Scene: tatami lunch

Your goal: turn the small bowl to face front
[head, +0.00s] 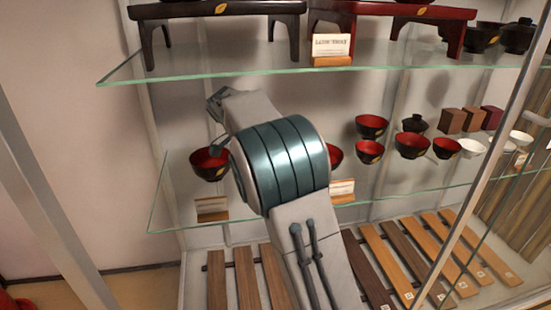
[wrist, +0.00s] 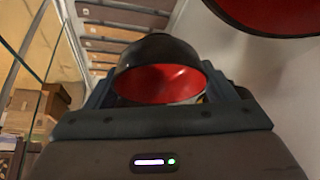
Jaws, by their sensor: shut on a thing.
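In the wrist view a small bowl (wrist: 158,82), black outside and glossy red inside, sits between the two fingers of my gripper (wrist: 160,97). The gripper is shut on it, and its body hides the bowl's lower part. The bowl's opening faces toward the camera. I cannot make out any front mark on it. In the head view my arm covers the middle of the glass shelf. A black-and-red bowl (head: 210,165) shows at its left, and another red bowl (head: 335,155) is partly hidden behind it.
More bowls (head: 411,146), some with gold leaf marks, stand to the right on the glass shelf (head: 400,192). A small card (head: 212,208) stands at its left front. Low stands (head: 215,10) are above; wooden boards (head: 405,265) lie below. A large bowl rim (wrist: 270,22) is close at upper right.

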